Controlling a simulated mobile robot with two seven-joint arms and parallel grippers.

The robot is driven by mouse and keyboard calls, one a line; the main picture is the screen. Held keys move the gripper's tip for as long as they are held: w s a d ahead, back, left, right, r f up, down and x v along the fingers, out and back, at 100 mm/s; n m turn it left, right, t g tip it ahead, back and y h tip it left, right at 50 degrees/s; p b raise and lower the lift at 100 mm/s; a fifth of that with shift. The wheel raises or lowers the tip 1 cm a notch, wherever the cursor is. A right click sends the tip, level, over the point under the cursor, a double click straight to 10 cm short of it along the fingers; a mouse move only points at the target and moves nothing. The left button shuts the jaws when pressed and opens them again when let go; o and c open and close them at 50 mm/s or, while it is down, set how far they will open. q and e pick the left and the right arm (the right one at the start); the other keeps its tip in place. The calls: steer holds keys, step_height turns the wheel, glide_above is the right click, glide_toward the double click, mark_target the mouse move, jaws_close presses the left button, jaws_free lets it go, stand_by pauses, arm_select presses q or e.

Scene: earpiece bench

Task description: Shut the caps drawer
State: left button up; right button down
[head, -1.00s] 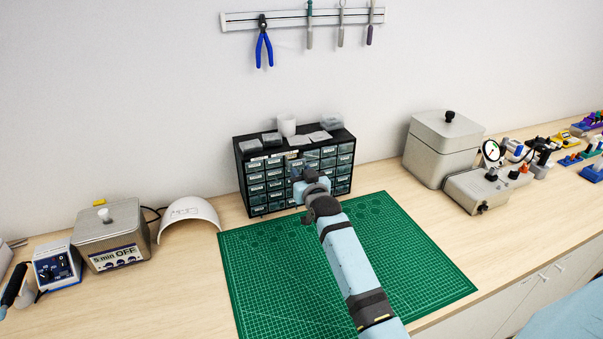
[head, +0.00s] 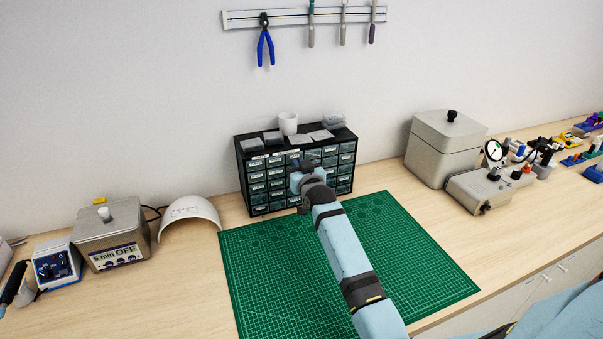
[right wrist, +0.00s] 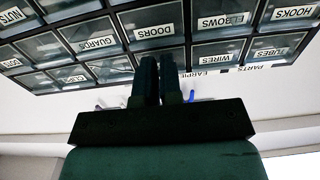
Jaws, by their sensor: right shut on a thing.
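The black drawer cabinet (head: 243,180) stands at the back of the bench, with rows of small clear-fronted labelled drawers. It also shows upside down in the right wrist view (right wrist: 108,38), close up, with labels such as DOORS, GUARDS and WIRES. My right gripper (head: 299,164) is at the upper middle of the cabinet front. In the right wrist view its two fingers (right wrist: 158,62) are close together against a top-row drawer, shut on its pull. The fingers cover that drawer's label and the pull, so I cannot read CAPS there.
A white cup (head: 288,123) and small grey boxes stand on the cabinet. A green cutting mat (head: 265,280) lies in front, clear apart from my arm over it. A white curved shell (head: 190,215) is left; a grey lidded box (head: 440,150) is right.

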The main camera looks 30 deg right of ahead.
steer(key=c, duration=1.3)
jaws_free()
steer(key=b+v, duration=0.1)
steer(key=v, duration=1.3)
steer(key=shift+d, duration=0.1)
steer(key=shift+f, duration=0.1)
